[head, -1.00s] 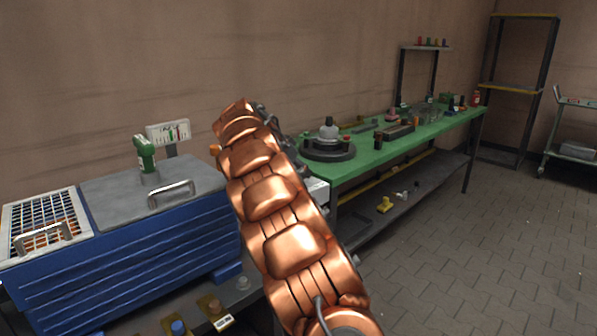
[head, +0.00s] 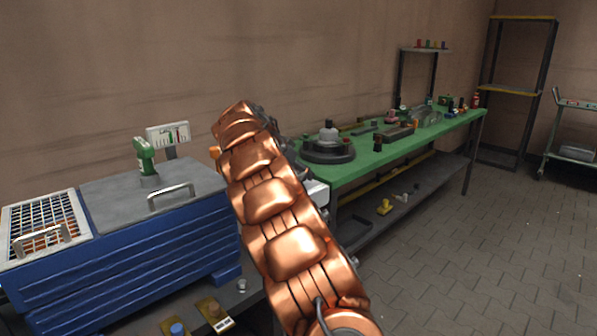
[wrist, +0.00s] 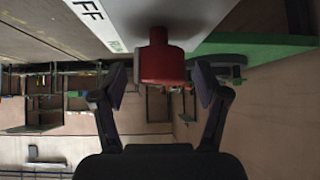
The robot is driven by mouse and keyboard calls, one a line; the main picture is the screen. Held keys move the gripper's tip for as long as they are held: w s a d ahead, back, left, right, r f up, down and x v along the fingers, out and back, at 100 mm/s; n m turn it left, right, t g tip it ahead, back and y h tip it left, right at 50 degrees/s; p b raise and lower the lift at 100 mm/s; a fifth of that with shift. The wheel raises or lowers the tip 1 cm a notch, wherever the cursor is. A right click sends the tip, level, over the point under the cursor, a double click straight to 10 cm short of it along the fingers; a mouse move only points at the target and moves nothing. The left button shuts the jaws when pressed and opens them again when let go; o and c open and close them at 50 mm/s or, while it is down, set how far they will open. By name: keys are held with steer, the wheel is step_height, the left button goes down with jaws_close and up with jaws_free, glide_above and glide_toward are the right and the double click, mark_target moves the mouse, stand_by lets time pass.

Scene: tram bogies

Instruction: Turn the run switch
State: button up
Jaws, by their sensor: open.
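The run switch is a red knob (wrist: 161,62) on a white panel (wrist: 210,22). Dark letters ending in "FF" and a small green label (wrist: 115,45) are on the panel left of the knob. My gripper (wrist: 160,84) is open, with one fingertip on each side of the knob's lower end. Gaps show between the fingertips and the knob, so it is not clamped. In the head view my copper arm hides the gripper and the switch; a pale box edge (head: 317,190) shows just right of the arm.
A blue cabinet (head: 130,262) with a grey top and handles stands at left. A green bench (head: 350,168) with several parts on it runs along the wall at right, above a dark shelf (head: 435,172). The tiled floor (head: 470,260) at right is clear.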

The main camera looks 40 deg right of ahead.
steer(key=v, duration=1.2)
stand_by(0.5)
steer(key=s+a+f+n+g+y, duration=0.1)
steer(key=s+a+f+n+y, duration=0.2)
steer(key=s+a+f+n, duration=0.65)
steer(key=s+a+f+n+g+y, duration=0.1)
steer(key=s+a+f+n+y, duration=0.15)
steer(key=s+a+f, duration=0.85)
steer(key=s+a+f+n+g+y, duration=0.1)
steer(key=s+a+f+n+y, duration=0.35)
steer(key=s+a, duration=1.15)
step_height(320, 180, up, 25)
steer(key=s+d+h+p, duration=0.1)
steer(key=s+p, duration=0.1)
steer(key=p, duration=2.1)
steer(key=shift+n+t, duration=0.4)
steer(key=shift+n, duration=0.05)
